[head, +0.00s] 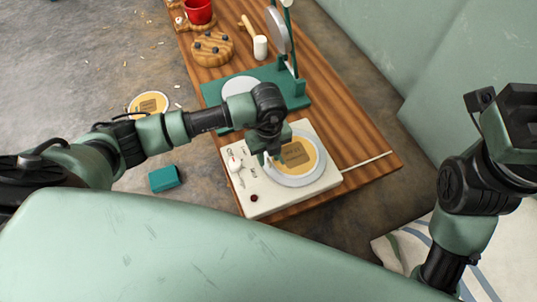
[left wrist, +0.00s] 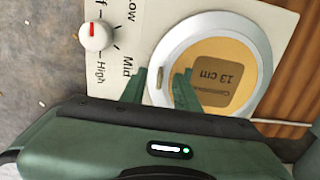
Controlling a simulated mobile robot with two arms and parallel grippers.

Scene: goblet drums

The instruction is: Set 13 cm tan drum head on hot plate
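The tan drum head (head: 300,151) is a flat disc with a brown label. It lies on the round silver plate of the white hot plate (head: 262,203). In the left wrist view its label reads 13 cm (left wrist: 232,60), and the disc sits inside the silver ring (left wrist: 262,52). My left gripper (head: 271,158) is over the left edge of the disc. In the left wrist view its two green fingers (left wrist: 160,88) stand apart, one overlapping the disc's edge; I cannot tell whether they touch it.
Another tan disc (head: 150,103) lies on the floor at left, near a teal block (head: 164,178). A green stand (head: 294,90), a mallet (head: 257,42), a wooden round (head: 212,49) and a red cup (head: 198,11) are on the wooden bench (head: 345,135). A control knob (left wrist: 95,36) is on the hot plate.

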